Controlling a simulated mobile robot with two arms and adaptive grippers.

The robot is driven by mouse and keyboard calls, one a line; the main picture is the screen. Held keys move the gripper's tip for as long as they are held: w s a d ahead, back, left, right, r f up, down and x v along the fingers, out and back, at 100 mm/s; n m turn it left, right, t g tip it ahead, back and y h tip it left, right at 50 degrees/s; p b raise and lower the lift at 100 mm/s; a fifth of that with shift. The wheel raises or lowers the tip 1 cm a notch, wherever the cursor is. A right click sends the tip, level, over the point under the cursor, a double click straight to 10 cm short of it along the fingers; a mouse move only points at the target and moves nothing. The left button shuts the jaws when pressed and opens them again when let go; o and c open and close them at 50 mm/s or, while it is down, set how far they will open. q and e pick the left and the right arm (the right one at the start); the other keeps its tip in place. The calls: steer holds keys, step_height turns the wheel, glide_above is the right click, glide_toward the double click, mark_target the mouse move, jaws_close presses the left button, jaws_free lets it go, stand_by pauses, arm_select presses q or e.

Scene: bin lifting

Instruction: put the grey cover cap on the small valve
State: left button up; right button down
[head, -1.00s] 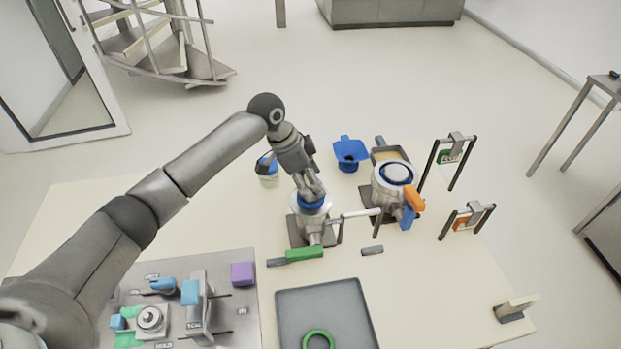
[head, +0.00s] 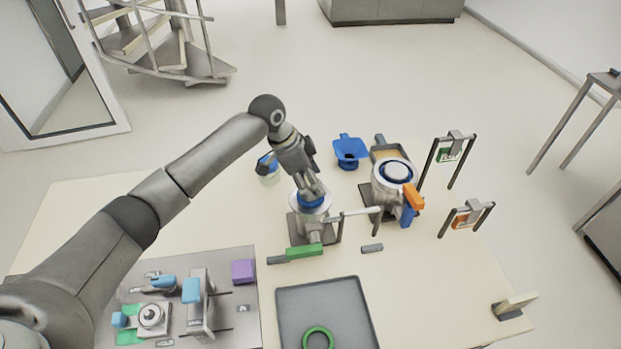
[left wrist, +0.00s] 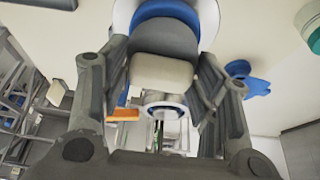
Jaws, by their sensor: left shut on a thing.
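The small valve (head: 305,228) stands on a dark base plate near the middle of the table, with a blue ring (head: 311,203) at its top. My left gripper (head: 312,190) points down right over this ring. In the left wrist view, my left gripper (left wrist: 160,80) is shut on the pale grip block of the grey cover cap (left wrist: 165,40). The cap's rounded body lies in front of the blue ring (left wrist: 166,12). The fingers hide most of the cap in the head view, and I cannot tell whether it is fully seated. My right gripper is not in view.
A larger valve (head: 380,188) with an orange handle (head: 413,196) stands close on the right. A blue funnel-like part (head: 350,150) and a blue-lidded jar (head: 268,172) are behind. A green-handled tool (head: 304,252) and grey tray (head: 345,295) lie in front.

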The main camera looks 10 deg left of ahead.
arm_select(q)
steer(key=shift+f, duration=0.1)
stand_by(0.3)
steer(key=o, duration=1)
steer(key=o, duration=0.4)
steer(key=shift+r+p, duration=1.25)
steer(key=shift+p, duration=0.15)
steer(key=shift+r, duration=1.95)
